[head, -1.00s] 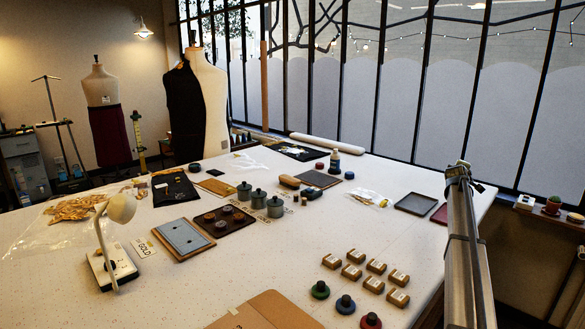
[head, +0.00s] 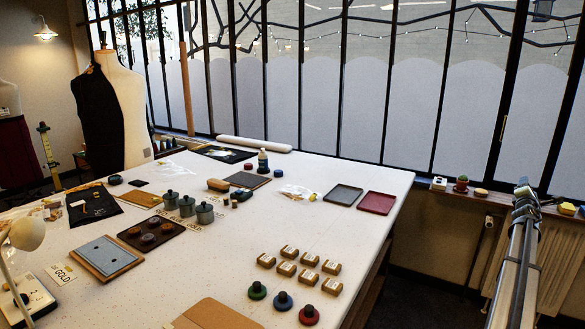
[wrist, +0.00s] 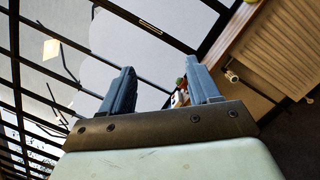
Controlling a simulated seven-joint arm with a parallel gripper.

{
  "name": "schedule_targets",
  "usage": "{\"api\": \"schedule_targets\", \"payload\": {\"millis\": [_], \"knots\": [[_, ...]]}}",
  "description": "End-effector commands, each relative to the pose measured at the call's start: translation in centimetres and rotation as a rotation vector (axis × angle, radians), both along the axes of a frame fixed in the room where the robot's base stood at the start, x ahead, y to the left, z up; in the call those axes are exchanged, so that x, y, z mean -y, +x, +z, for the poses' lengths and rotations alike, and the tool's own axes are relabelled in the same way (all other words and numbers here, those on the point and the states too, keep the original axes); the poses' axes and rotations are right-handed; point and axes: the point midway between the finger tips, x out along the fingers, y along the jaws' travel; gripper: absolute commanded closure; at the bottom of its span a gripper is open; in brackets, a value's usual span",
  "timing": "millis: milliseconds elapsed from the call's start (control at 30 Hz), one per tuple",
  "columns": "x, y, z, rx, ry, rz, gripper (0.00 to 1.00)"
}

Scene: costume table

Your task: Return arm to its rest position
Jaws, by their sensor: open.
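My arm stands upright at the right side of the head view, right of the table's edge. My gripper (wrist: 160,92) shows in the wrist view with its two blue-grey fingers apart and nothing between them. Behind the fingers are the window panes, the sill and a radiator. In the head view, the gripper itself cannot be made out clearly at the top of the arm.
The white table (head: 225,255) holds trays, jars, wooden blocks and colored round-knobbed pieces. A red tray (head: 377,203) lies near its right corner. The floor right of the table looks clear.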

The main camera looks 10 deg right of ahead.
Motion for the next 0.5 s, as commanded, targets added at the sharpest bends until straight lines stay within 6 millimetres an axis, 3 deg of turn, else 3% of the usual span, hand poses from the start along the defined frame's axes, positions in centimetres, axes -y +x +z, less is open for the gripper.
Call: {"api": "schedule_targets", "payload": {"millis": [100,233,333,500], "knots": [[1.5,-3.3,-1.3,-0.044,-0.036,-0.02,0.39],[2.1,-5.9,-3.7,-0.08,-0.046,-0.034,0.39],[1.6,-6.6,-6.3,-0.09,-0.02,-0.037,0.39],[-0.4,-6.1,-10.8,-0.077,0.06,-0.038,0.39]]}}
